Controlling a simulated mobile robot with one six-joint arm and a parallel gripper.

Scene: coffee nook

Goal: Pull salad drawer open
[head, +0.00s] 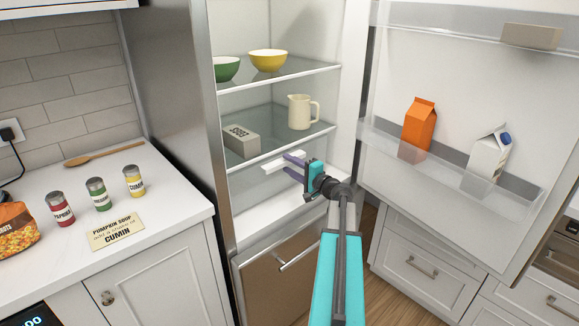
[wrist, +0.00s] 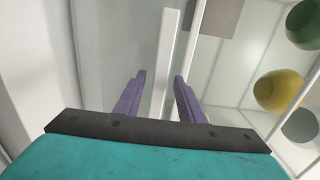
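The salad drawer (head: 244,180) is low in the open fridge, under the lower glass shelf, and looks shut. Its pale front also shows in the wrist view (wrist: 112,50). Its white bar handle (head: 279,163) lies level across the front; in the wrist view the handle (wrist: 168,40) runs between the two purple fingers. My gripper (head: 287,164) is at the right part of the handle, with one finger above and one below. The fingers are open, with gaps to the bar on both sides in the wrist view (wrist: 160,78). How deep the bar sits between them is hard to tell.
The lower shelf (head: 262,152) holds an eggs box (head: 241,141) and a cream jug (head: 301,112). Green (head: 226,69) and yellow (head: 268,60) bowls stand above. The fridge door (head: 440,110) stands open at right, bearing cartons. A counter (head: 165,205) borders the left.

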